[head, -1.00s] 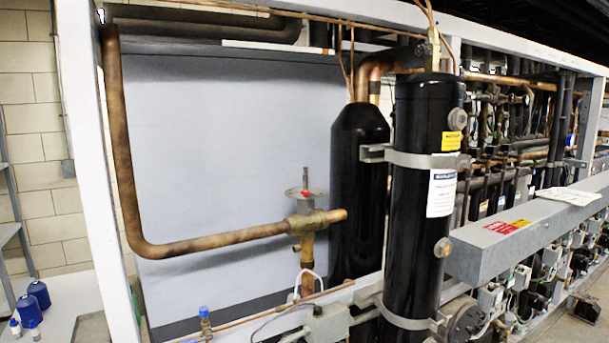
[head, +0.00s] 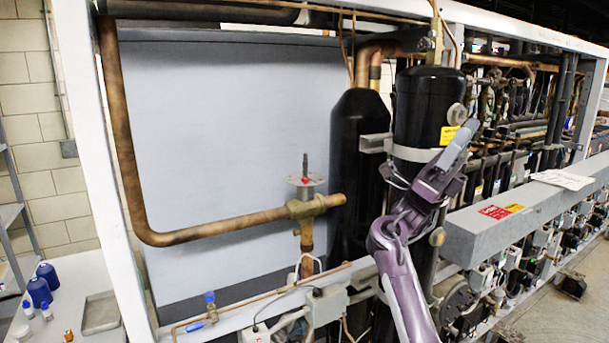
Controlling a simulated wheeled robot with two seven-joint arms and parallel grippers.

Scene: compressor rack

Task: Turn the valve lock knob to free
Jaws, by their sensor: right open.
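The brass valve (head: 306,207) sits on the copper pipe in the left half of the rack. A flat grey disc with a red mark, the valve lock knob (head: 305,181), is on top of it, with a thin stem standing upright through it. My right gripper (head: 466,136) is raised in front of the black cylinder, to the right of the valve and well apart from it. It is open, and I see nothing held in it. My left gripper is not in view.
A tall black cylinder (head: 430,97) and a darker vessel (head: 358,170) stand right of the valve. A grey beam (head: 520,205) runs along the right. A small blue-capped valve (head: 210,302) is below. Blue bottles (head: 40,291) and a tray (head: 100,312) are at lower left. Space before the grey panel (head: 225,120) is free.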

